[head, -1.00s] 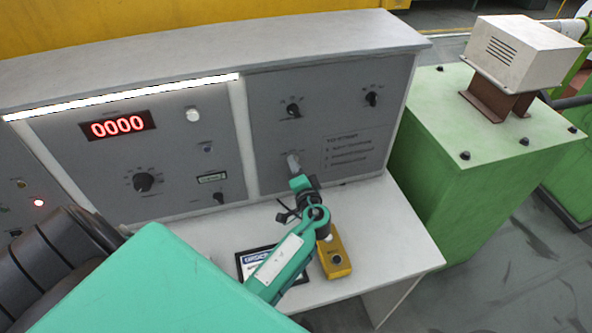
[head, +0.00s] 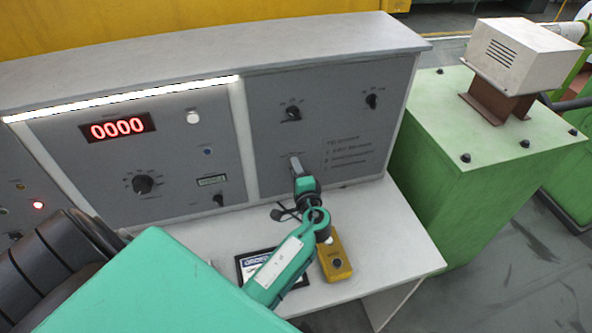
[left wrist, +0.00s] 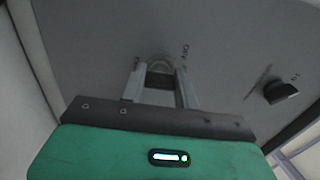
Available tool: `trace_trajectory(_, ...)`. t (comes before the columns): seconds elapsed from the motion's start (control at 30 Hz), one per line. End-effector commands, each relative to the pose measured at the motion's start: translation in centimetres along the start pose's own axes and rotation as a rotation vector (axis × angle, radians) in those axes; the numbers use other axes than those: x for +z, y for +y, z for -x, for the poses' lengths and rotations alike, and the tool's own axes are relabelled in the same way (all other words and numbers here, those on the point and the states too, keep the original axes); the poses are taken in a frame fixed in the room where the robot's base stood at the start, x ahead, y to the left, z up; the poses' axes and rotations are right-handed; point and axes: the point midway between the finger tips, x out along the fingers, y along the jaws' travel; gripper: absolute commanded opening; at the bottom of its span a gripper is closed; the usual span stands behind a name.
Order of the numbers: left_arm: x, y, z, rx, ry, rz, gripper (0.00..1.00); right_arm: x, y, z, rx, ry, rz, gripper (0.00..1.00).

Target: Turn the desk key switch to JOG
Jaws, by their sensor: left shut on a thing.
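The desk key switch (left wrist: 160,64) shows in the left wrist view as a round metal fitting on the grey panel, between my fingertips. In the head view my left gripper (head: 296,164) reaches the lower part of the right-hand panel and hides the switch. In the left wrist view its two fingers (left wrist: 161,82) stand on both sides of a dark piece at the switch and are shut on it. The key's exact angle cannot be told. My right gripper is not in view.
Two black knobs (head: 292,113) and (head: 371,101) sit higher on the same panel. A yellow box with a button (head: 335,262) and a dark framed card (head: 250,262) lie on the desk top (head: 400,240) below my arm. A green machine housing (head: 450,190) stands to the right.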

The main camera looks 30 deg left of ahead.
Motion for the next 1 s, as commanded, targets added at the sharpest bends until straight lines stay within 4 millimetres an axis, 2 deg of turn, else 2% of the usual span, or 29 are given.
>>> trace_trajectory(0.17,0.0,0.1,0.0,0.001,-0.001,0.0,0.08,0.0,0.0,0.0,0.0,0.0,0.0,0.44)
trace_trajectory(0.2,0.0,0.1,0.0,0.001,-0.001,0.0,0.37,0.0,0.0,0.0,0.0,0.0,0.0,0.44)
trace_trajectory(0.3,0.0,0.1,0.0,0.001,-0.001,0.0,0.53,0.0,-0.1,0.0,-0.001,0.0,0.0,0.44)
trace_trajectory(0.67,0.0,0.2,0.6,0.0,0.0,0.002,0.53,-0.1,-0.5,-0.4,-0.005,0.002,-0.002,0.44)
trace_trajectory(0.77,0.0,0.4,1.9,0.001,0.001,0.003,0.53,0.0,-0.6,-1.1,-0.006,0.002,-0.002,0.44)
trace_trajectory(1.0,0.0,0.7,7.3,0.004,0.0,0.004,0.53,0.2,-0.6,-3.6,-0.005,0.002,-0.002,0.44)
